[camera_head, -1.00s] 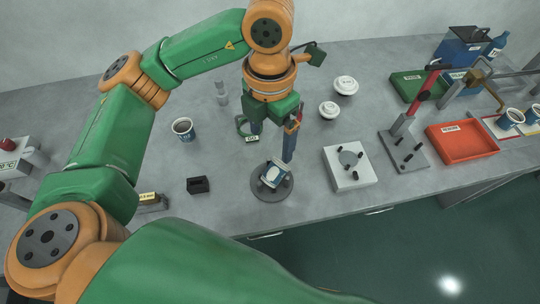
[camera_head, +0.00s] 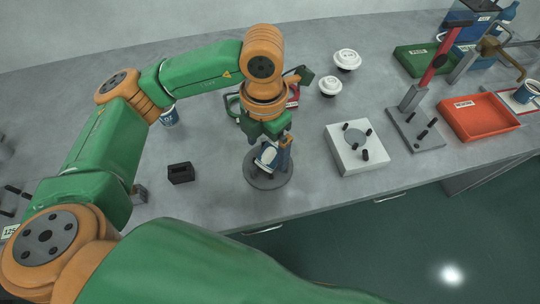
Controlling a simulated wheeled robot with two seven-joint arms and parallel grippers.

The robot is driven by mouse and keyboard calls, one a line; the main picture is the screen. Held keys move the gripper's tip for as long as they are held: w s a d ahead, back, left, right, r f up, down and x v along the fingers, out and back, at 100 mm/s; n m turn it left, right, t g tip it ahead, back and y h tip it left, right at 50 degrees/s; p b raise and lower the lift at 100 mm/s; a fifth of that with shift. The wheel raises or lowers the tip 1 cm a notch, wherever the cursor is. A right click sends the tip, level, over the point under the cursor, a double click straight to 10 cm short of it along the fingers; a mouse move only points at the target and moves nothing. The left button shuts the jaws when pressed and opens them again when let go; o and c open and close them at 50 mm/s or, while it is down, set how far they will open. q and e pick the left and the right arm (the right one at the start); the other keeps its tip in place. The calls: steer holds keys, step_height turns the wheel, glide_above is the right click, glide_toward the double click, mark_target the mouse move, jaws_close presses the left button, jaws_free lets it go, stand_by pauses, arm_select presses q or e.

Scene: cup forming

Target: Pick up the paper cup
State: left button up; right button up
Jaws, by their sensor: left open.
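A white and blue paper cup (camera_head: 266,159) sits tilted on a round dark grey base (camera_head: 267,181) near the front edge of the bench. My left gripper (camera_head: 270,152) points down over the cup. Its jaws are open, with one blue-grey finger visible on the cup's right side. The gripper body hides the upper part of the cup, and I cannot tell whether the fingers touch it. My right gripper is not in view.
Another cup (camera_head: 169,117) is partly behind my left arm. A small black block (camera_head: 180,173) stands left of the base. A white fixture (camera_head: 356,148), a grey lever stand (camera_head: 414,129) and a red tray (camera_head: 478,118) stand to the right. Two white lids (camera_head: 346,59) lie behind.

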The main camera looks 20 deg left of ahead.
mark_target(267, 152)
arm_select(q)
step_height(267, 152, down, 3)
steer(key=shift+w+f, duration=0.1)
steer(key=shift+f, duration=0.1)
jaws_close()
